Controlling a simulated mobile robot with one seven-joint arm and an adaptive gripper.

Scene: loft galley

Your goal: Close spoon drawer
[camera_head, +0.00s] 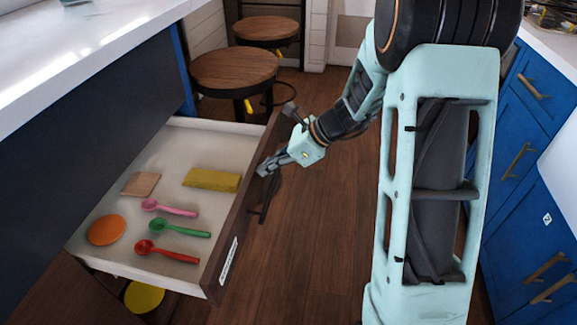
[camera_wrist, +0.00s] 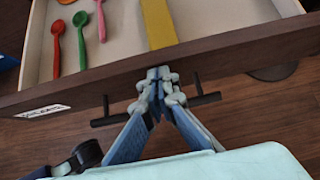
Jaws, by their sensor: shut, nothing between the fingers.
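The spoon drawer (camera_head: 222,240) stands open under the white counter. A pink spoon (camera_head: 170,209), a green spoon (camera_head: 180,229) and a red spoon (camera_head: 168,252) lie in it; they also show in the wrist view. Its dark front has a white label (camera_head: 228,261) and a dark bar handle (camera_wrist: 205,99). My gripper (camera_head: 266,167) is shut and empty at the outer side of the drawer front. In the wrist view, its fingertips (camera_wrist: 160,78) are at the front's upper edge, in front of the handle's middle, which they hide. I cannot tell whether they touch the front.
The drawer also holds an orange disc (camera_head: 107,230), a yellow block (camera_head: 212,180) and a small wooden square (camera_head: 140,184). Two round stools (camera_head: 234,68) stand beyond the drawer. Blue cabinets (camera_head: 530,170) line the right side.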

